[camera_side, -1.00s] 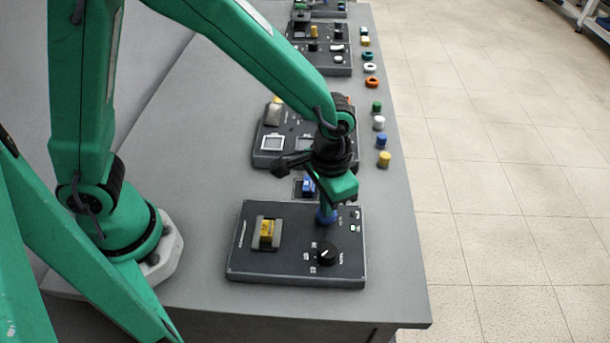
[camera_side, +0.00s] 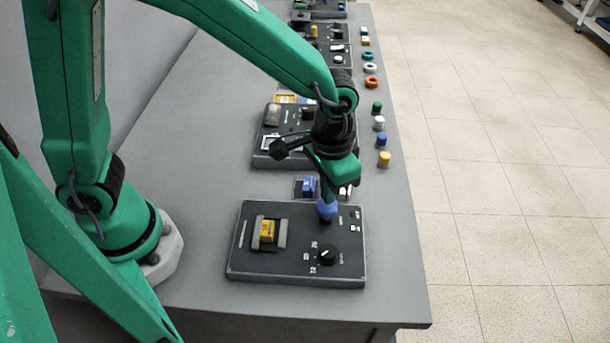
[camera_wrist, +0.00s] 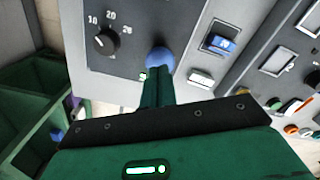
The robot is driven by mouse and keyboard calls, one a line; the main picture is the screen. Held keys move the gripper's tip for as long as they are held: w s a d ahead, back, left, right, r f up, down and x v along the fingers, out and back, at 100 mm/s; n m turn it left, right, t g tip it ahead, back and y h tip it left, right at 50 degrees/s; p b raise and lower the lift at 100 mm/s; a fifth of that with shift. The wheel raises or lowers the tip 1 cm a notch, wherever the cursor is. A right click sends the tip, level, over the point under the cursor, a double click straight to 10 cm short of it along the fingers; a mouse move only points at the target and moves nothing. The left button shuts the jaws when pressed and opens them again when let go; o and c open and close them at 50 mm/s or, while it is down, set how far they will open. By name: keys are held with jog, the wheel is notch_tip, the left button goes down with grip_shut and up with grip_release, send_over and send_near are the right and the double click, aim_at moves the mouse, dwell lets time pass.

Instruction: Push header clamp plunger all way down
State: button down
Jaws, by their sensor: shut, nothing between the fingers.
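A blue round knob (camera_side: 327,210), which looks like the plunger, stands on the dark near panel (camera_side: 290,272). It also shows in the wrist view (camera_wrist: 160,58), just beyond the fingertips. My gripper (camera_side: 325,199) is shut and empty, its fingers tilted with their tips at the top of the blue knob. In the wrist view the fingers (camera_wrist: 156,76) overlap the knob's lower edge. I cannot tell whether the tips touch it or how far down the knob is. A yellow block (camera_side: 267,231) sits between grey jaws on the same panel.
A black dial (camera_side: 327,254) is on the near panel, close to the blue knob. A blue rocker part (camera_side: 309,186) lies just behind the panel. More panels stand farther back. Loose coloured caps, such as a yellow one (camera_side: 384,159), line the table's right edge.

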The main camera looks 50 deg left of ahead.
jog(key=shift+r, duration=2.3)
jog(key=shift+a+r, duration=0.35)
jog(key=shift+a, duration=0.1)
jog(key=s+a+r+n+t, duration=0.1)
jog(key=s+a+r, duration=0.3)
jog(key=a, duration=0.5)
jog(key=s+a+r+n+t, duration=0.2)
jog(key=s+a+r+t, duration=0.2)
jog(key=a, duration=0.5)
jog(key=shift+s+a+r+t, duration=0.3)
jog(key=shift+s+a+r, duration=0.1)
jog(key=shift+s+r, duration=0.45)
